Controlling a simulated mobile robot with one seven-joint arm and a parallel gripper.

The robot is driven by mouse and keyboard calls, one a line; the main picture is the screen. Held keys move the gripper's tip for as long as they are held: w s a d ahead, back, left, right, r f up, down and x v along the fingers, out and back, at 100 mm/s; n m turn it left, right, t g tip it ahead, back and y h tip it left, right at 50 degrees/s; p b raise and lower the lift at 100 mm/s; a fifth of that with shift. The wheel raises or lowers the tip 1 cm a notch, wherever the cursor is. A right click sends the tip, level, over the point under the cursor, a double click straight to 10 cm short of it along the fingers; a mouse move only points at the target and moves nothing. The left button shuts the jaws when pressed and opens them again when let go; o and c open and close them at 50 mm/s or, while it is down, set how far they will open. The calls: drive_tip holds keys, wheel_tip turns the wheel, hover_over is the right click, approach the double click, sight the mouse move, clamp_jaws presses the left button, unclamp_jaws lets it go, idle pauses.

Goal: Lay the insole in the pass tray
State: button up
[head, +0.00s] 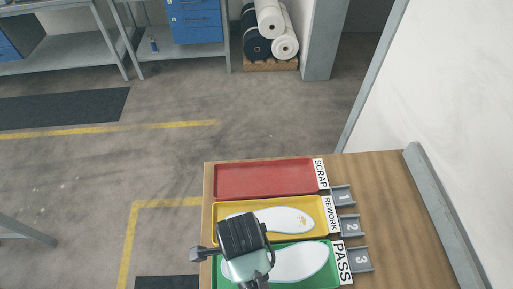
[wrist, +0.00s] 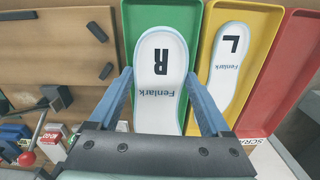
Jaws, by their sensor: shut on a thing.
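The white insole marked R (head: 302,262) is over the green pass tray (head: 334,277), lined up lengthwise with it. It also shows in the wrist view (wrist: 160,60) between my fingers. My gripper (wrist: 160,84) is shut on the insole's sides near its middle. In the head view my wrist covers part of the insole and the tray's left part. I cannot tell whether the insole touches the tray floor.
The yellow rework tray (head: 219,210) beside it holds another white insole (head: 285,217), marked L in the wrist view. The red scrap tray (head: 264,179) is empty. Numbered grey holders (head: 348,225) stand right of the trays. A wall closes the right side.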

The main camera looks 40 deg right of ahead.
wheel_tip(320, 180, down, 9)
drive_tip(key=shift+f, duration=0.2)
idle(0.4)
drive_tip(key=o, duration=1.2)
drive_tip(key=shift+f, duration=0.1)
drive_tip(key=shift+c, duration=0.2)
wheel_tip(320, 180, up, 12)
drive_tip(key=shift+r, duration=0.15)
